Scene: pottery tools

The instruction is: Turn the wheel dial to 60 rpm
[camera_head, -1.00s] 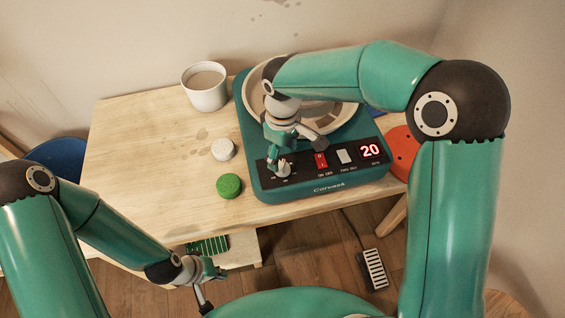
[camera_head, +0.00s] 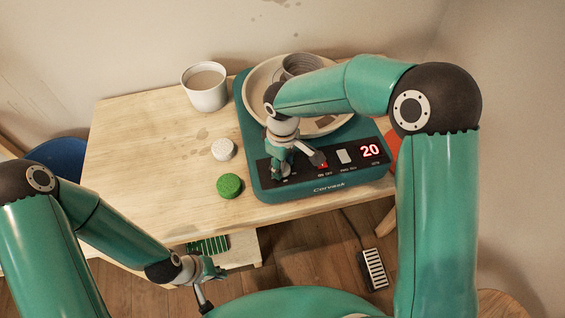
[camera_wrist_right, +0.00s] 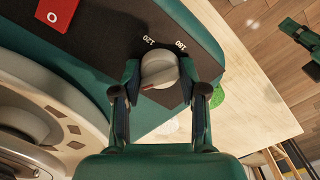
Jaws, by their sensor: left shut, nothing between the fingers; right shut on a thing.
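The teal pottery wheel (camera_head: 252,140) stands on the wooden table, with a black front panel and a red display (camera_head: 370,151) that reads 20. In the right wrist view, the light grey dial (camera_wrist_right: 159,70) sits between the two fingers of my right gripper (camera_wrist_right: 160,88), which is shut on it. Printed marks 120 and 180 show beside the dial. In the head view my right gripper (camera_head: 278,168) is over the panel's left end and hides most of the dial. My left gripper (camera_head: 213,270) is shut and empty, low in front of the table, away from the wheel.
A white cup (camera_head: 205,90) stands at the table's back. A white textured disc (camera_head: 223,149) and a green sponge-like disc (camera_head: 230,186) lie left of the wheel. A red switch (camera_wrist_right: 57,13) is on the panel. A foot pedal (camera_head: 374,269) lies on the floor.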

